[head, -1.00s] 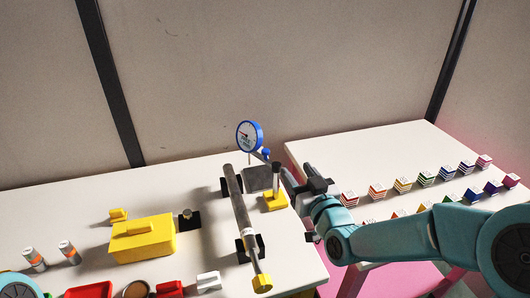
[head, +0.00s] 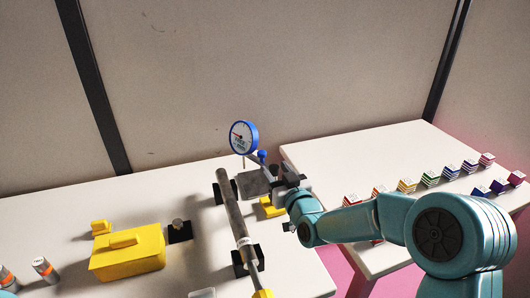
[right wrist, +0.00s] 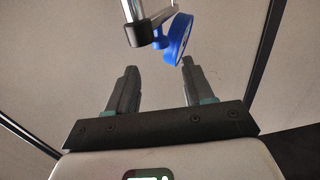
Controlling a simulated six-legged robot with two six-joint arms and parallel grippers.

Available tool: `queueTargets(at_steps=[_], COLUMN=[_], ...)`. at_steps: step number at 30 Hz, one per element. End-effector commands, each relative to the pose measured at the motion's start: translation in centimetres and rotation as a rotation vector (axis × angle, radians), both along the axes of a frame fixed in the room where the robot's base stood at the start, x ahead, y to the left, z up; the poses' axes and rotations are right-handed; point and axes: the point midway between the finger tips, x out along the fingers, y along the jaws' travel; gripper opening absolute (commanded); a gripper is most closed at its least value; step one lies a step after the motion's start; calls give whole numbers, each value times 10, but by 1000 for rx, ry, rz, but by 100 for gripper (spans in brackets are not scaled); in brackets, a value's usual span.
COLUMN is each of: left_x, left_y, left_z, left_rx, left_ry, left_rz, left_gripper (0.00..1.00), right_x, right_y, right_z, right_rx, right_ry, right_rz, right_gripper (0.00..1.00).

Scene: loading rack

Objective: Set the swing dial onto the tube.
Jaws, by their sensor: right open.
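The swing dial (head: 243,138) has a blue rim and white face and stands upright on a small stand with a grey block (head: 256,183) on the left table. In the right wrist view the blue dial (right wrist: 178,38) appears nearly edge-on beside a metal rod and dark clamp, beyond the fingertips. The grey tube (head: 232,206) lies just left of the stand on black supports. My right gripper (head: 284,173) is just right of the stand, partly hiding it. Its fingers (right wrist: 160,68) are open with nothing between them. My left gripper is not in view.
A yellow box (head: 128,252) and a small black-based post (head: 179,230) stand left of the tube. Striped cubes (head: 429,179) line the right table (head: 370,150), whose far part is clear. A gap separates the tables.

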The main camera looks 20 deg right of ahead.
Motion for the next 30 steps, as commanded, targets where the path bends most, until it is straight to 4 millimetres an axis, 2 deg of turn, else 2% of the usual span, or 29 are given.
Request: queueTargets(at_steps=[3,9,15,23,25,28,30], left_x=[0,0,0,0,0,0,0], left_y=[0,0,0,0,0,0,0], left_z=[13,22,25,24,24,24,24], left_rx=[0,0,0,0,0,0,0], left_ry=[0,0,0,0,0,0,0], left_rz=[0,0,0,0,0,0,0], left_gripper=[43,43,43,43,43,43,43], right_x=[29,63,78,79,79,78,78], right_y=[4,7,8,8,8,8,8], right_z=[3,2,0,0,0,0,0], right_rx=[0,0,0,0,0,0,0], right_ry=[0,0,0,0,0,-1,-1], right_rz=[1,1,1,1,1,1,1], right_gripper=[52,52,52,52,36,3,0])
